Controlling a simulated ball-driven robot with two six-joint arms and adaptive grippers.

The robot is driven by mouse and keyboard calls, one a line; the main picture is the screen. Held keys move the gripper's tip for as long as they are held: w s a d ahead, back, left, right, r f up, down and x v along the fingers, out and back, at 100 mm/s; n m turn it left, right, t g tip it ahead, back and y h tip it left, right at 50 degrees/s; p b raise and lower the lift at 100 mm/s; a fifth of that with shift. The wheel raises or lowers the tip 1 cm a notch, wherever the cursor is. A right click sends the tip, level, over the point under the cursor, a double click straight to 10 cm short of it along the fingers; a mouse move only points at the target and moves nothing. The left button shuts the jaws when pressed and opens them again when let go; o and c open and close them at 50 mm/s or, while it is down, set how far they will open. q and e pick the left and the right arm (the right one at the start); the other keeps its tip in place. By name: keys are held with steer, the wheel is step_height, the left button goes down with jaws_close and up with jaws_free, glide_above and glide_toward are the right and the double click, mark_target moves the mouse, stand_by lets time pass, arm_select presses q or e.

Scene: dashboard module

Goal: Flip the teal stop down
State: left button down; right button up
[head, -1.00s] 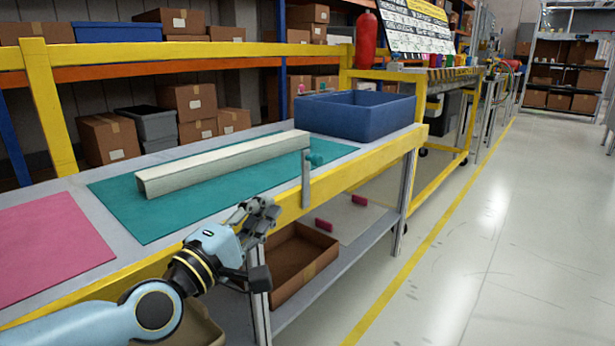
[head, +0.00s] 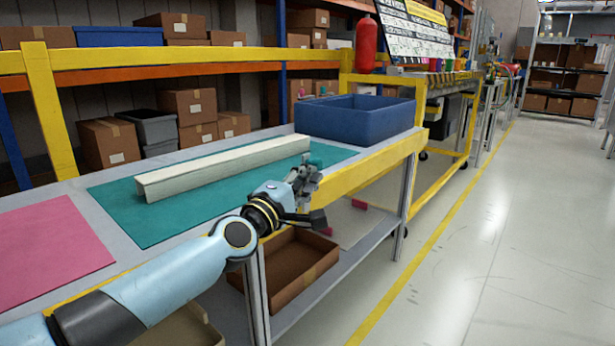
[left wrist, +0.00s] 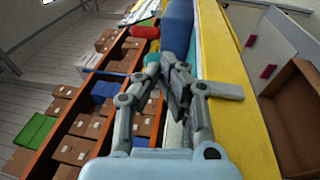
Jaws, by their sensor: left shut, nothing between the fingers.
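The teal stop's round knob (head: 315,161) shows just behind my left gripper (head: 304,174), at the table's front edge near the right end of the white channel (head: 225,165). The grey post below the knob is mostly hidden by the gripper in the head view. In the left wrist view the teal knob (left wrist: 153,61) is by the fingertips of my left gripper (left wrist: 166,64). My right gripper is not in view.
A blue bin (head: 357,116) stands behind the stop. The channel lies on a teal mat (head: 135,215), with a pink mat (head: 45,245) to the left. A brown open box (head: 287,268) is on the lower shelf. The aisle floor at right is clear.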

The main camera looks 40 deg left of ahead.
arm_select(q)
steer(key=shift+w, duration=0.1)
stand_by(0.4)
steer(key=shift+w+r, duration=0.15)
steer(key=shift+w, duration=0.05)
